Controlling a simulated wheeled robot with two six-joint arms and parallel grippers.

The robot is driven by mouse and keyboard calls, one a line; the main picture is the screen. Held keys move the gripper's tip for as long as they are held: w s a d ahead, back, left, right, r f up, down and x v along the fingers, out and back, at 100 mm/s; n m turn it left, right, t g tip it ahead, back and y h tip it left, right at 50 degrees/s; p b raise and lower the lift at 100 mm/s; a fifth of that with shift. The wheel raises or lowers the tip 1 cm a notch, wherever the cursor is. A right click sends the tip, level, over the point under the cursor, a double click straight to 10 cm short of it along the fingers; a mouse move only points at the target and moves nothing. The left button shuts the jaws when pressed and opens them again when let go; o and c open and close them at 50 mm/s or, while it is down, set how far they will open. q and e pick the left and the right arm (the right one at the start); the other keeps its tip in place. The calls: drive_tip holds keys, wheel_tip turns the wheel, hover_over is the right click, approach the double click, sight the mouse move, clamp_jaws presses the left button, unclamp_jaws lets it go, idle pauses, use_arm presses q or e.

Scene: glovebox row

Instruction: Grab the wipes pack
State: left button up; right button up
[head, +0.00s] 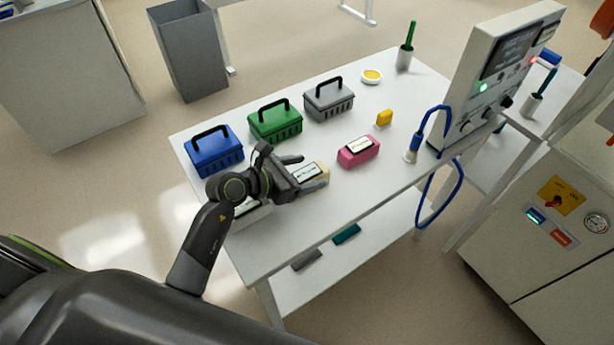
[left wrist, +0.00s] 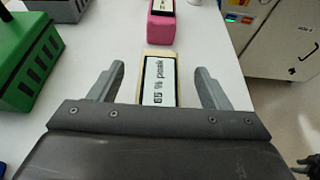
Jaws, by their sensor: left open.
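A beige pack with a white label (head: 311,173) lies on the white table (head: 330,235). I take it as the wipes pack, but its label is not clearly legible. My left gripper (head: 314,171) is open at table height, pointing right, its fingers reaching along either side of the pack. In the left wrist view the pack (left wrist: 160,80) sits between the two open fingers (left wrist: 160,68), with a gap on each side. The near end of the pack is hidden by the gripper body. My right gripper is not identifiable.
A pink pack (head: 358,151) lies just beyond. Blue (head: 214,152), green (head: 275,121) and grey (head: 328,99) handled baskets line the far-left side. A pale pack is partly under my arm.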

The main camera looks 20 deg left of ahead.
use_arm(q)
drive_tip(key=c, duration=1.2)
drive_tip(key=shift+o, duration=0.2)
drive_tip(key=shift+r, duration=0.1)
